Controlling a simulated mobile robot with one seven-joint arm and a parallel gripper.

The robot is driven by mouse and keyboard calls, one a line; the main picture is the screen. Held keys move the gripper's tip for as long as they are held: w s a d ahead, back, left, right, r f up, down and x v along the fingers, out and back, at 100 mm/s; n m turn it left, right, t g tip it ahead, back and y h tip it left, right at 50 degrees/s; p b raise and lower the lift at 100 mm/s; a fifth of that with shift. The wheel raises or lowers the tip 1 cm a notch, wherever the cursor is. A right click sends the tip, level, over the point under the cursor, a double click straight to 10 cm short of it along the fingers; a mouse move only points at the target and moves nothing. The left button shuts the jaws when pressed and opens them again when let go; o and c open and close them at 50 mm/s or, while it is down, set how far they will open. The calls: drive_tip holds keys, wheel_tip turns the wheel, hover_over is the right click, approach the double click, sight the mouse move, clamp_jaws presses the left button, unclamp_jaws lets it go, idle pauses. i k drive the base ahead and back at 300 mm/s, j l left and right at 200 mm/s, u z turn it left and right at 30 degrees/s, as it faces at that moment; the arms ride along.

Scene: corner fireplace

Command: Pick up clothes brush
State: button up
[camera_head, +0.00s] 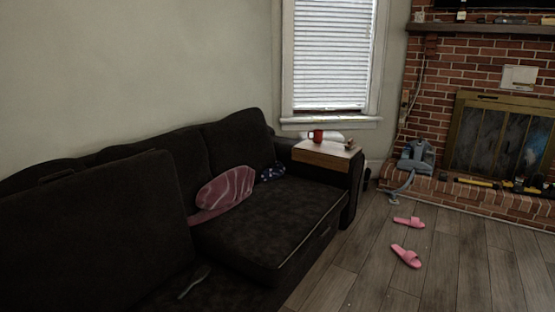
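A slim, grey, elongated object (194,282) lies on the dark sofa (270,222), on the near seat at the bottom of the view. It looks like a handled brush, but it is too dim to be sure it is the clothes brush. A small brownish object (350,144) sits at the right end of the wooden armrest tray (322,154); its kind is too small to tell. My gripper is not in view.
A red mug (317,135) stands on the tray. A pink striped cushion (226,191) lies on the sofa. Pink slippers (406,255) lie on the wood floor. A blue-grey vacuum-like object (417,157) stands by the brick fireplace (455,72). Floor right of the sofa is mostly clear.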

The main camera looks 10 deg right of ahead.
sight(350, 145)
drive_tip(key=i+l+z, duration=0.7)
drive_tip(key=i+z, duration=0.75)
drive_tip(key=i, duration=0.65)
drive_tip(key=i+l+u, duration=0.1)
drive_tip(key=i, duration=0.55)
drive_tip(key=i+u, duration=0.35)
drive_tip(key=i, duration=0.2)
drive_tip(key=i+u, duration=0.4)
drive_tip(key=i+l+u, duration=0.1)
drive_tip(key=i+u, duration=0.2)
drive_tip(key=i, duration=0.7)
